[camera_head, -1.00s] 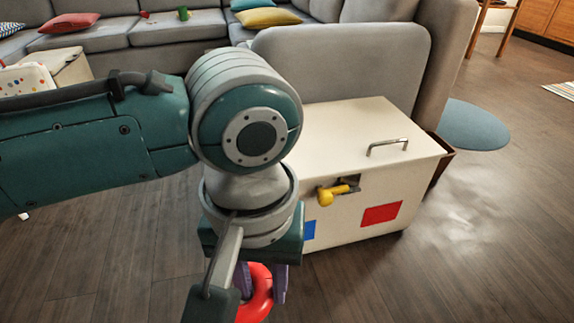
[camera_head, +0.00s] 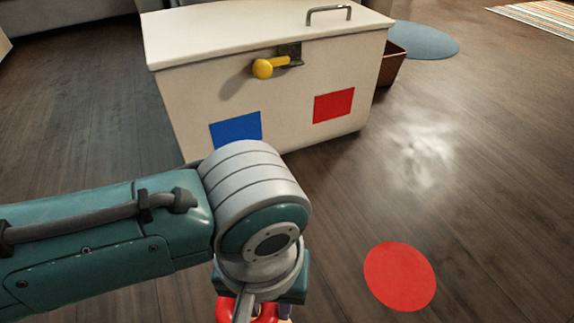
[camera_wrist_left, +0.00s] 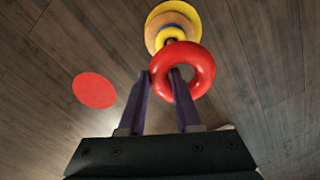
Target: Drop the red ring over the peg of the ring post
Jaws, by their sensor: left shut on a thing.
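The red ring (camera_wrist_left: 203,72) is held by my left gripper (camera_wrist_left: 160,74), whose purple fingers pinch the ring's left side, one finger in the hole and one outside. In the head view, part of the red ring (camera_head: 226,309) shows at the bottom edge under my left gripper (camera_head: 276,314), mostly hidden by the wrist. The ring post (camera_wrist_left: 154,35) stands beyond the ring in the wrist view, with a tan round base and yellow and blue rings. The held ring overlaps its near edge in the picture. The height gap cannot be told. My right gripper is not in view.
A flat red disc (camera_head: 400,277) lies on the wooden floor; it also shows in the wrist view (camera_wrist_left: 94,90). A white chest (camera_head: 285,100) with a yellow latch knob (camera_head: 263,69) stands ahead. A brown bin (camera_head: 391,65) is behind it.

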